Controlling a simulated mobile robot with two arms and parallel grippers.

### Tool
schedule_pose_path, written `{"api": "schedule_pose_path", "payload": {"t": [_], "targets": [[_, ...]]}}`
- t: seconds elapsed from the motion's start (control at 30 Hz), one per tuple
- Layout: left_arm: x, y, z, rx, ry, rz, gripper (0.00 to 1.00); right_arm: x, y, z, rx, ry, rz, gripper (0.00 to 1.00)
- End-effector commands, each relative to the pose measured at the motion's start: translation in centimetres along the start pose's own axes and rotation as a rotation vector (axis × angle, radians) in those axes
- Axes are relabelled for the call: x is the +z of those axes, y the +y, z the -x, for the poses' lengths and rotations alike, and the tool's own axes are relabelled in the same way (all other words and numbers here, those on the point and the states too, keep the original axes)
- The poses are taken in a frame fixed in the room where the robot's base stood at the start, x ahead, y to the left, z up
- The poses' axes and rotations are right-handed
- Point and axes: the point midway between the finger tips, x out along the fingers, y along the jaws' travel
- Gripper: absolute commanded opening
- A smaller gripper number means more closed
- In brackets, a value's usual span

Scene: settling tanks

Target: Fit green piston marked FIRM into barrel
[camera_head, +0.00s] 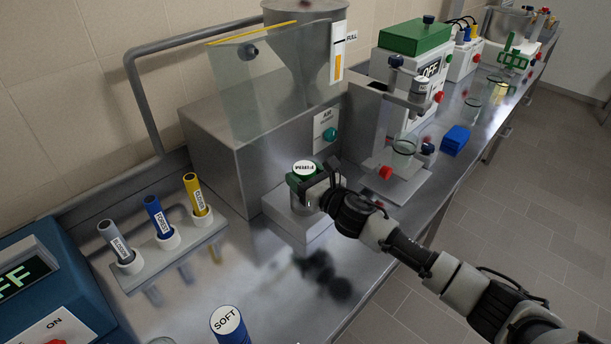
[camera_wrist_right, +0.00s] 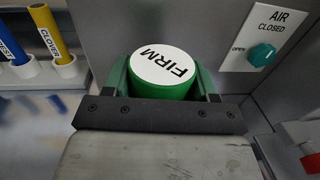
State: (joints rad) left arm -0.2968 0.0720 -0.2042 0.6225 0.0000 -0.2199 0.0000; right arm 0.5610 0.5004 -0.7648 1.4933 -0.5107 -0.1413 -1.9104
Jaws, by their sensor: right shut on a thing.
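The green piston (camera_head: 304,169) has a white top marked FIRM. It is upright, and its marked top also shows in the wrist view (camera_wrist_right: 165,68). My right gripper (camera_head: 322,188) is shut on it, with a finger on either side in the wrist view (camera_wrist_right: 165,90). Just under the piston, what looks like a clear barrel (camera_head: 302,205) stands on a pale block (camera_head: 300,229) in front of the grey machine. My gripper partly hides it. I cannot tell whether the piston's lower end is inside the barrel. My left gripper is not in view.
A blue piston marked SOFT (camera_head: 228,321) stands at the front. A rack (camera_head: 150,268) with several labelled tubes is at the left. The grey machine (camera_head: 250,160) with a teal AIR knob (camera_head: 330,134) stands close behind. A clear guard (camera_head: 285,85) hangs above.

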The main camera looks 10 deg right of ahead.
Motion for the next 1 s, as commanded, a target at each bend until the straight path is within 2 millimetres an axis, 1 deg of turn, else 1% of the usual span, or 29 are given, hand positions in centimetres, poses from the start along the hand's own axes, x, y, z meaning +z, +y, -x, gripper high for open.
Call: {"api": "schedule_pose_path", "payload": {"t": [0.07, 0.1, 0.23, 0.47, 0.57, 0.6, 0.67, 0.77, 1.0], "targets": [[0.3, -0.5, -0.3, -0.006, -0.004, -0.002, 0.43, -0.3, 0.0, 0.0, 0.001, -0.002, 0.0, 0.23], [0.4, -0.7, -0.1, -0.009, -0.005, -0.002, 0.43, -0.2, 0.0, 0.0, 0.001, -0.001, 0.0, 0.64], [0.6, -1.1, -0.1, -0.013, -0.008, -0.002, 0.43, -0.1, 0.0, 0.0, 0.001, -0.001, 0.0, 0.83], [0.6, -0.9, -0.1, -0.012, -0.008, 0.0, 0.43, -0.1, 0.1, 0.0, 0.002, -0.001, 0.0, 0.83], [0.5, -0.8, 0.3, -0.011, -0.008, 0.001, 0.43, 0.4, 0.1, 0.0, 0.002, -0.002, 0.0, 0.83], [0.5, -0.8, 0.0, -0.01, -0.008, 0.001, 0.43, 0.0, 0.0, 0.4, 0.002, 0.0, 0.001, 0.83], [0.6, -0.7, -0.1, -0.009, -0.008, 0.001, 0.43, -0.1, 0.0, 1.2, 0.002, 0.0, 0.001, 0.83], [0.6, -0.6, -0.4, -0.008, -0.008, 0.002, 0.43, -0.1, 0.0, 3.0, 0.002, 0.0, 0.002, 0.83], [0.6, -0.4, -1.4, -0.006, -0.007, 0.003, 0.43, -0.3, 0.0, 8.3, 0.001, 0.001, 0.001, 0.83]]}}
